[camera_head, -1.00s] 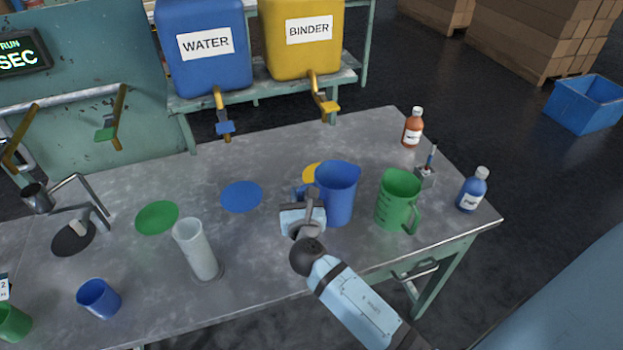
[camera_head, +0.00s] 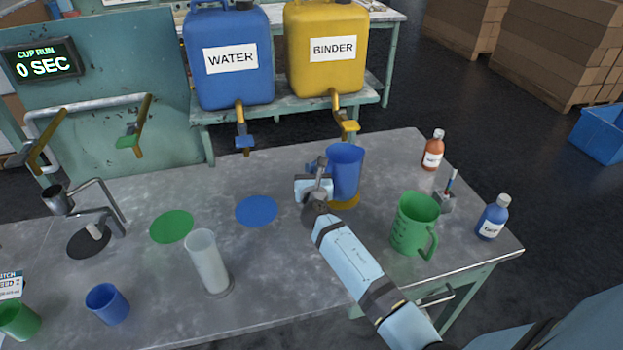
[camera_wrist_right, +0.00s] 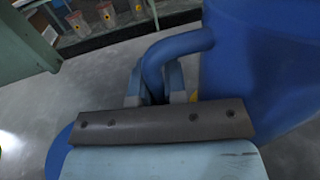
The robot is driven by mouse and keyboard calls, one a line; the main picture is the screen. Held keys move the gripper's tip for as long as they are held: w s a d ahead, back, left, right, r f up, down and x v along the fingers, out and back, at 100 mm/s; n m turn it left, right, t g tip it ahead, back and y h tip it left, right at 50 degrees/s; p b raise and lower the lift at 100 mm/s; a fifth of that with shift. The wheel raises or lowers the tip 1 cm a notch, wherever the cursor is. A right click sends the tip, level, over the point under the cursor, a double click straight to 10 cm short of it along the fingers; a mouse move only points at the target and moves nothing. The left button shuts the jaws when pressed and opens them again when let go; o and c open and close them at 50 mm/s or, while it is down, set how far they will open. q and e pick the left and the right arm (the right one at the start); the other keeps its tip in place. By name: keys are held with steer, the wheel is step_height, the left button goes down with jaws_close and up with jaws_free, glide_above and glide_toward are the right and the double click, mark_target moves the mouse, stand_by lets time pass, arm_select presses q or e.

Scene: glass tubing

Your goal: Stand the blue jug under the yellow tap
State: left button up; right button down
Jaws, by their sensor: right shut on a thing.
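The blue jug (camera_head: 346,172) is upright over the yellow disc (camera_head: 344,202) on the bench, in front of the yellow tap (camera_head: 348,126) of the binder tank. I cannot tell whether its base touches the disc. My right gripper (camera_head: 317,184) is at the jug's left side, shut on its handle. The right wrist view shows the handle (camera_wrist_right: 176,48) between the fingers and the jug's wall (camera_wrist_right: 262,75) filling the right side. My left gripper is not in view.
A green jug (camera_head: 413,224) stands right of my right arm. Brown (camera_head: 432,152) and blue (camera_head: 492,219) bottles stand near the right edge. A clear cylinder (camera_head: 207,262) stands front left. The bench around the blue disc (camera_head: 257,210) is clear.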

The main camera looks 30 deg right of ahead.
steer(key=shift+w+d, duration=0.15)
steer(key=shift+w, duration=0.15)
steer(key=f, duration=0.1)
steer(key=f+b, duration=0.1)
steer(key=f, duration=0.1)
steer(key=shift+w+d, duration=0.15)
steer(key=shift+w, duration=0.15)
steer(key=shift+f+b, duration=0.25)
steer(key=shift+b, duration=0.05)
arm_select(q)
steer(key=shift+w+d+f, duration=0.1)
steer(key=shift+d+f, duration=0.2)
arm_select(e)
steer(key=shift+f, duration=0.1)
steer(key=c, duration=1.2)
jaws_free()
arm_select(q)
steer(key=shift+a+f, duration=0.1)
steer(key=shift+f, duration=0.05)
arm_select(e)
steer(key=shift+o, duration=0.2)
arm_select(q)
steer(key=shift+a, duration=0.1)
